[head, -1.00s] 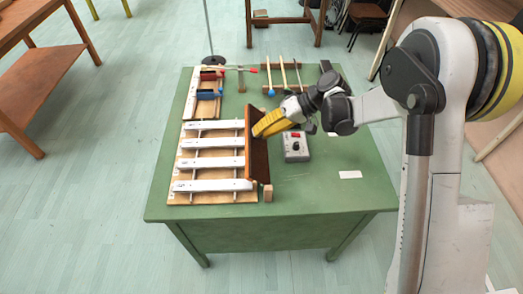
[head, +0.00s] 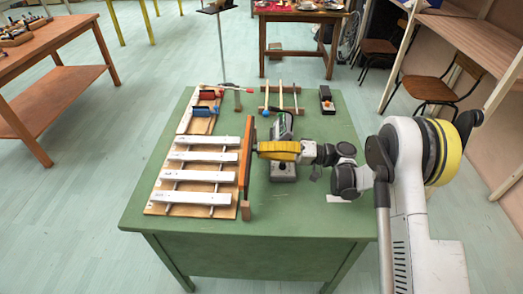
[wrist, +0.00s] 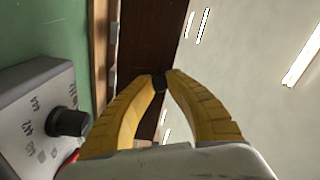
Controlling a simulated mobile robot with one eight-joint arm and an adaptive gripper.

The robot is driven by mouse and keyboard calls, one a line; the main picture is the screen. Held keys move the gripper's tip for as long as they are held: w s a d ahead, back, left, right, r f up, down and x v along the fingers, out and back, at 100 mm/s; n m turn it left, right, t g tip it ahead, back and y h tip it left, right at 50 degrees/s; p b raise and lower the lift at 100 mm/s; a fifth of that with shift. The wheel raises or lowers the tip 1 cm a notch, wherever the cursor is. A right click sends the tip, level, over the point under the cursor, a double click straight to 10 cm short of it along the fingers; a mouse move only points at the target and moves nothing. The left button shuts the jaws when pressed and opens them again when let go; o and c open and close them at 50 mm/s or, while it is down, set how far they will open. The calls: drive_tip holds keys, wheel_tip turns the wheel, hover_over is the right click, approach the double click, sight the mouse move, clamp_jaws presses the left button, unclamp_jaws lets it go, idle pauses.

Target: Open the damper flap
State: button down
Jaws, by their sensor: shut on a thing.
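The damper flap (head: 246,150) is a long brown board standing roughly upright along the right ends of the white bars (head: 205,155). My gripper (head: 257,148) reaches it from the right, lying nearly level, with its yellow fingers at the flap's side. In the wrist view the fingertips close on a small dark knob (wrist: 158,82) in front of the dark brown flap (wrist: 150,35). The contact is partly hidden in the head view by the fingers.
A grey control box (head: 283,172) stands under my gripper; its black dial (wrist: 68,121) is close in the wrist view. The green table (head: 310,225) is clear in front.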

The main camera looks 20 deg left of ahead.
drive_tip(key=shift+d+f+y, duration=0.1)
drive_tip(key=shift+f+y, duration=0.05)
drive_tip(key=shift+y, duration=0.15)
drive_tip(key=c, duration=1.2)
unclamp_jaws()
drive_tip(key=shift+c, duration=0.2)
drive_tip(key=v, duration=1.2)
